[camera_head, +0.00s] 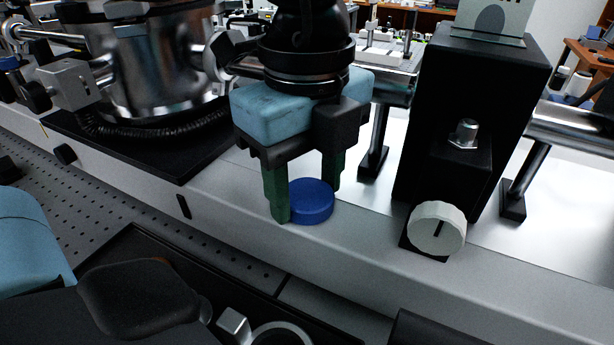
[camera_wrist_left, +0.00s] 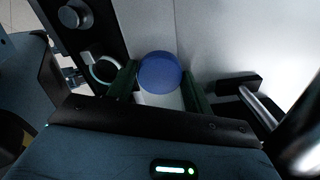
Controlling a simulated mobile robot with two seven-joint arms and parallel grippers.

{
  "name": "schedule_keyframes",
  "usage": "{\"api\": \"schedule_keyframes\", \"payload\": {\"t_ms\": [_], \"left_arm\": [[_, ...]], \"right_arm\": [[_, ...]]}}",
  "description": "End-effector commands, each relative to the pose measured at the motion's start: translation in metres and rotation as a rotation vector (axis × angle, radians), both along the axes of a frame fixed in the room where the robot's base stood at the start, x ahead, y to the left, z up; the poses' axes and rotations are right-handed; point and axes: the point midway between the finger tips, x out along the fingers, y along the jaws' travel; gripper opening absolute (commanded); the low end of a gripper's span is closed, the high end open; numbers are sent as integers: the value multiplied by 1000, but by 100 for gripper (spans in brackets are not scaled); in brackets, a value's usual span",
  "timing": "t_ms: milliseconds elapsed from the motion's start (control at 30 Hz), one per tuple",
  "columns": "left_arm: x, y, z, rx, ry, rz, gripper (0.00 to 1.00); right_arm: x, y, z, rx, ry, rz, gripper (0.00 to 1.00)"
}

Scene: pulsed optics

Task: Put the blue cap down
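The blue cap (camera_head: 311,201) is a short round disc at the front part of the pale bench top. My left gripper (camera_head: 305,198) points down over it, with one green finger on each side. In the left wrist view the cap (camera_wrist_left: 160,73) sits between the two fingertips, and both appear to touch its sides, so the gripper looks shut on it. The cap is at or very near the bench surface; I cannot tell whether it rests on it.
A black box-shaped mount (camera_head: 470,110) with a pale knob (camera_head: 437,229) stands to the right of the cap. A shiny metal chamber (camera_head: 150,60) on a black base is behind left. The bench's front edge is close in front of the cap. Some bare bench lies between cap and knob.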

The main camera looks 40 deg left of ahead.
Motion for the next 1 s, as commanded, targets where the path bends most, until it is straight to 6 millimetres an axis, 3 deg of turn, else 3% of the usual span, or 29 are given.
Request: {"api": "schedule_keyframes", "payload": {"t_ms": [133, 533, 1000], "left_arm": [[0, 0, 1, 0, -1, 0, 68], [0, 0, 8, 0, -4, 0, 68], [0, 0, 95, 0, -4, 0, 68]], "right_arm": [[-1, -1, -1, -2, 4, 2, 36], [0, -1, 4, -2, 1, 0, 36], [0, 1, 13, 5, -6, -8, 36]]}}
